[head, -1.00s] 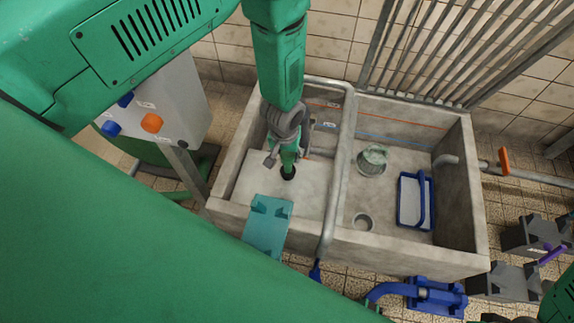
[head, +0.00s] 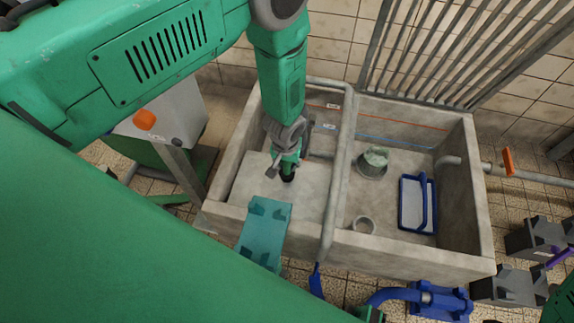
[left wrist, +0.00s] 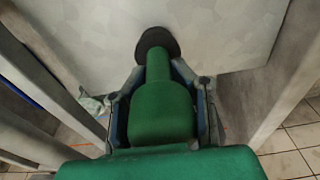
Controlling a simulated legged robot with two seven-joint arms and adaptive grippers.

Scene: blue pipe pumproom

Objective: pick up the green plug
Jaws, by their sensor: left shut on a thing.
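My left gripper (head: 283,164) reaches down from above and is shut on the plug. In the left wrist view the plug (left wrist: 160,105) lies between the two fingers (left wrist: 162,108), with its narrower neck and dark base pointing to the pale basin surface. I cannot tell whether the base touches that surface. My right gripper is not in view.
A teal bracket (head: 266,232) sits on the front rim. Metal bars (head: 430,50) stand behind.

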